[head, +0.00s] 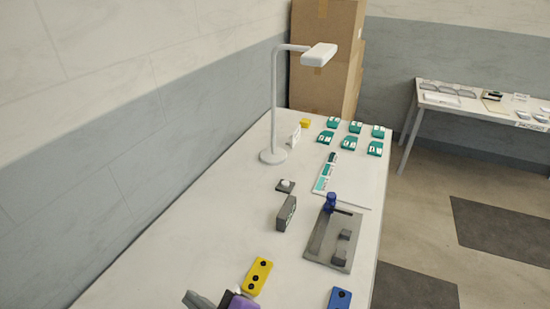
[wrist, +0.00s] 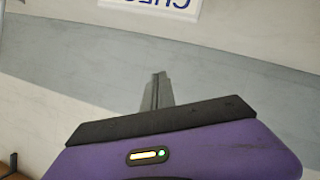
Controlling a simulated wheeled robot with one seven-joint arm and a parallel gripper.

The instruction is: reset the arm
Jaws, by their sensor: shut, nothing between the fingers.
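My gripper shows at the bottom edge of the head view (head: 196,299), only partly in frame, with grey fingers and a purple body. In the wrist view its fingers (wrist: 158,88) are together and empty, pointing at a wall. The gripper is at the near end of the white table (head: 180,245), left of the yellow block with black knobs (head: 259,276). It touches nothing that I can make out. The rest of my arm is out of view.
A grey press with a blue post (head: 330,203) stands at the right. A dark grey box (head: 286,214), a blue block (head: 340,298), a white lamp (head: 273,156) and several green boxes (head: 349,143) share the table. The wall (head: 120,160) runs along its left side.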

